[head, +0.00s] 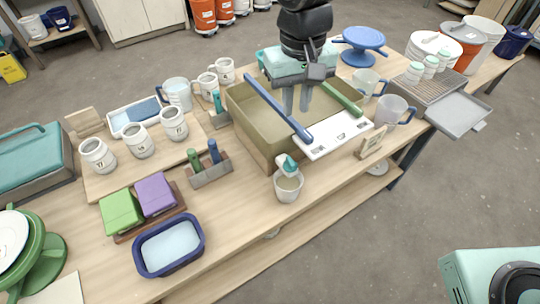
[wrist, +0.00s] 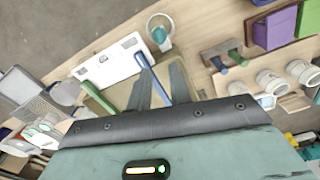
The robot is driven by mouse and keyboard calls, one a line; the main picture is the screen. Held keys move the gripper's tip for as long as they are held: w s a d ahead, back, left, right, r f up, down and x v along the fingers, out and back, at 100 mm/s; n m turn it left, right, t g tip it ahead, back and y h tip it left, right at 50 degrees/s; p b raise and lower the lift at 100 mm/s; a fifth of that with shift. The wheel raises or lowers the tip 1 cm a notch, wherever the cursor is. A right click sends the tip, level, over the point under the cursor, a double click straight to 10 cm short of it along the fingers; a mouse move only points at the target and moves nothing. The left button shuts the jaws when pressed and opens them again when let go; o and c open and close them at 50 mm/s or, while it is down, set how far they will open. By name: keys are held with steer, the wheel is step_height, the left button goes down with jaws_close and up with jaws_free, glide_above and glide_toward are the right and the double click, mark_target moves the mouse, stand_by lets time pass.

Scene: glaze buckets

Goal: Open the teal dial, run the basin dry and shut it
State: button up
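The basin (head: 262,132) is a deep olive-beige tub near the middle of the table. The teal dial (head: 287,163) sits low at its front corner, above a small pale cup (head: 288,194). In the wrist view the dial (wrist: 158,35) shows over the cup (wrist: 160,21). My gripper (head: 296,110) points down over the basin, its two fingers apart and nothing visibly between them. It is behind and above the dial, not touching it. I cannot tell the dial's setting, whether liquid is running, or how much is in the basin.
A blue bar (head: 275,104) and a green bar (head: 342,98) lie across the basin, close to my fingers. A white slotted panel (head: 333,136) sits at its right. Mugs (head: 393,108), a small sign (head: 371,142) and a tool holder (head: 209,172) stand nearby. The floor in front is clear.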

mark_target(291, 160)
step_height(291, 160, down, 17)
steer(key=p, duration=0.3)
steer(key=shift+p, duration=0.4)
jaws_close()
